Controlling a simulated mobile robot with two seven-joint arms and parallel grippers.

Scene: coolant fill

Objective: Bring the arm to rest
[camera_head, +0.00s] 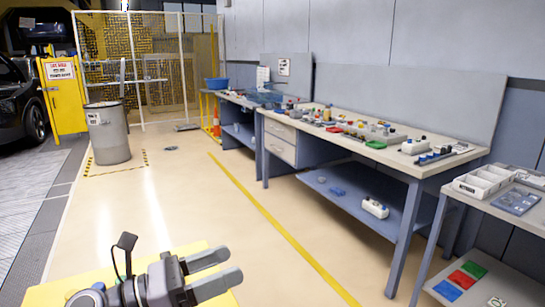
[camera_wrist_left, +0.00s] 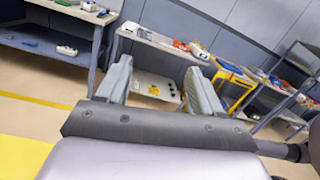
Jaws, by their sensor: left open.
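My left gripper (camera_head: 222,270) is at the bottom of the head view, with its two grey fingers apart and nothing between them. It is over a yellow surface (camera_head: 52,291) at the bottom left, well short of the workbenches. In the left wrist view my left gripper (camera_wrist_left: 160,90) also shows its fingers spread, with only distant benches and floor seen between them. My right gripper is in neither view.
A long workbench (camera_head: 410,165) with many small parts stands at the right. A nearer bench (camera_head: 470,205) holds a white divided tray (camera_head: 483,183). A grey drum (camera_head: 108,135), a yellow cabinet (camera_head: 62,98) and a car (camera_head: 22,100) are at the left. The middle floor is clear.

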